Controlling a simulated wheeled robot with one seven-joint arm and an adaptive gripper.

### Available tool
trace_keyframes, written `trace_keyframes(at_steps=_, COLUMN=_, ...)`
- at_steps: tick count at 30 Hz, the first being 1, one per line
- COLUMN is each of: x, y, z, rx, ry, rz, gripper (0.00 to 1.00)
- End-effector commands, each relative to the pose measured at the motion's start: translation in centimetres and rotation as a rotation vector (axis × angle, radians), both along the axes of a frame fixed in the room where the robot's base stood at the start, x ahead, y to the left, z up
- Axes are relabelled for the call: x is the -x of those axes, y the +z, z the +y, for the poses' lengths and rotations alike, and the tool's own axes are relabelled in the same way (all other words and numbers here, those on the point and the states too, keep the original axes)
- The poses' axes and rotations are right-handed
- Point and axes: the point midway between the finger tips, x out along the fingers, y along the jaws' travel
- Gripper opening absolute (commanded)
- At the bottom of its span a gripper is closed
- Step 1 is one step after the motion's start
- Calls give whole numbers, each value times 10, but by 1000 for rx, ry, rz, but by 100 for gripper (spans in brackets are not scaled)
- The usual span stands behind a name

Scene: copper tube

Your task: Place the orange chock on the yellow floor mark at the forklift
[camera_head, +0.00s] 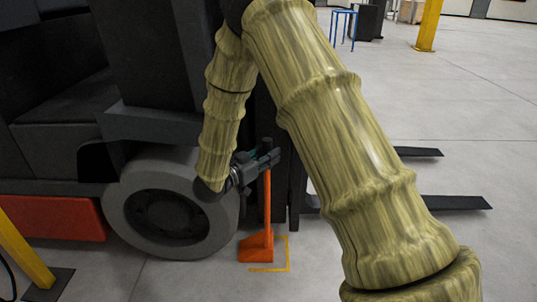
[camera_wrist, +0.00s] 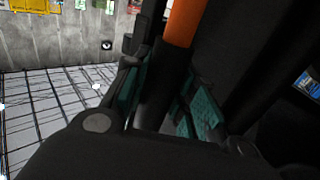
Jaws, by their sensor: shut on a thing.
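The orange chock (camera_head: 256,247) has a wedge foot and a tall orange handle. In the head view its foot is at the yellow floor mark (camera_head: 287,256), inside or over its left part. I cannot tell whether the foot touches the floor. My gripper (camera_head: 266,158) is shut on the upper end of the handle, which has a dark grip. In the wrist view the handle (camera_wrist: 183,22) runs up between the teal-padded fingers (camera_wrist: 165,100). The forklift (camera_head: 150,105) stands close behind, with its grey front wheel (camera_head: 170,205) just left of the chock.
The forklift's dark forks (camera_head: 440,202) reach right along the floor. A yellow post (camera_head: 22,250) stands at the lower left, and another yellow post (camera_head: 430,25) stands far back. A blue stand (camera_head: 343,25) is at the back. Open grey floor lies to the right.

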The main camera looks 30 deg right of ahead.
Motion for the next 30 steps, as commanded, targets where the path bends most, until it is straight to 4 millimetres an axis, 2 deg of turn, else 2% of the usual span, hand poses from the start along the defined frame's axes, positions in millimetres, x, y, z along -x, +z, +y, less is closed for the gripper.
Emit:
trace_keyframes(at_steps=12, x=-1, y=0, z=0, rx=3, ry=-1, rz=-6, gripper=0)
trace_keyframes(at_steps=13, x=0, y=-4, z=0, rx=0, ry=0, rz=0, gripper=29)
trace_keyframes(at_steps=16, x=0, y=-4, z=0, rx=0, ry=0, rz=-1, gripper=47)
trace_keyframes(at_steps=27, x=0, y=-2, z=0, rx=0, ry=-1, rz=-1, gripper=48)
trace_keyframes(at_steps=30, x=2, y=-1, z=7, rx=0, ry=0, rz=0, gripper=48)
